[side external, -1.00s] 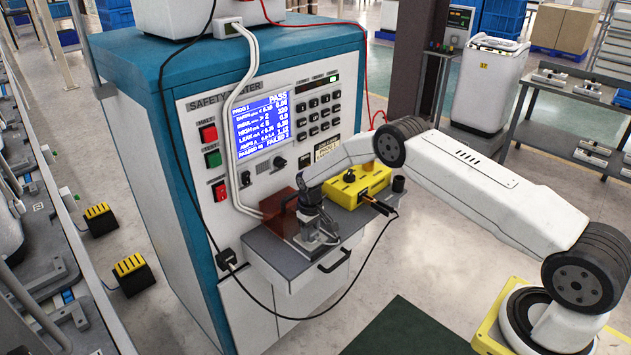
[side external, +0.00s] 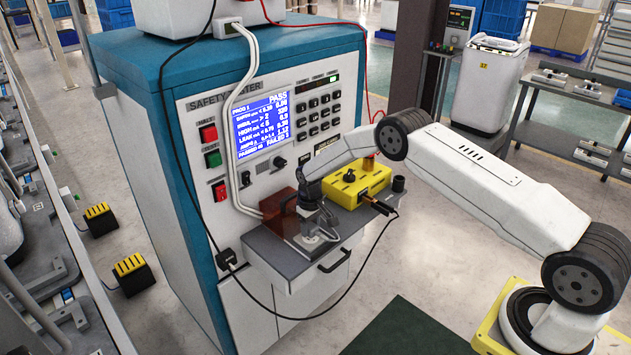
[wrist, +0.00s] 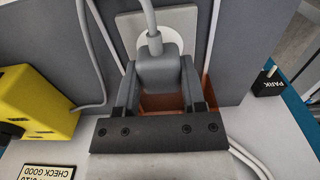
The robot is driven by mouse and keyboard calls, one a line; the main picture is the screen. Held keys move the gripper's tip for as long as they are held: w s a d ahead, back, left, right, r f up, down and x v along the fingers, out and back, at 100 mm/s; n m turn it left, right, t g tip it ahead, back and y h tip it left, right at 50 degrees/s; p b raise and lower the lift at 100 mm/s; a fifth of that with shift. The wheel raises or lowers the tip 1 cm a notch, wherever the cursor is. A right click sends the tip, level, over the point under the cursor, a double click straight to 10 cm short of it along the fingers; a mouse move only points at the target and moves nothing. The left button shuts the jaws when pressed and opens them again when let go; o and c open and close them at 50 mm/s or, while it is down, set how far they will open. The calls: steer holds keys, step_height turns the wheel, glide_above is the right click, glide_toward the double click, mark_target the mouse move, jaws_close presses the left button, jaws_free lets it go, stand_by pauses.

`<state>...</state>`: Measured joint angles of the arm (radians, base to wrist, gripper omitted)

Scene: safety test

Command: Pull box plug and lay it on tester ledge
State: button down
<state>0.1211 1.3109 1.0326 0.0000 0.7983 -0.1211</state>
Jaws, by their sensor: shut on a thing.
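My gripper (side external: 312,212) is over the tester's grey ledge (side external: 270,250), pointing down. In the wrist view, its two fingers (wrist: 157,92) are shut on the sides of a grey plug (wrist: 157,70) with a grey cable at its far end. A white round piece on a pale plate (wrist: 185,22) shows behind the plug. Whether the plug is seated there or clear of it, I cannot tell. An orange-brown see-through guard (side external: 279,212) stands beside the gripper on the ledge.
A yellow box (side external: 366,182) with a black-handled probe (side external: 380,206) sits right of the gripper. A black plug marked PARK (wrist: 268,82) is at the ledge's side. Pale cables run down the tester front (side external: 216,160). A black handle (side external: 334,261) juts below the ledge.

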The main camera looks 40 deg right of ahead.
mark_target(311, 225)
steer(key=shift+r, duration=0.6)
steer(key=shift+r, duration=0.35)
steer(key=shift+r, duration=0.35)
steer(key=shift+r, duration=0.7)
steer(key=shift+r, duration=0.15)
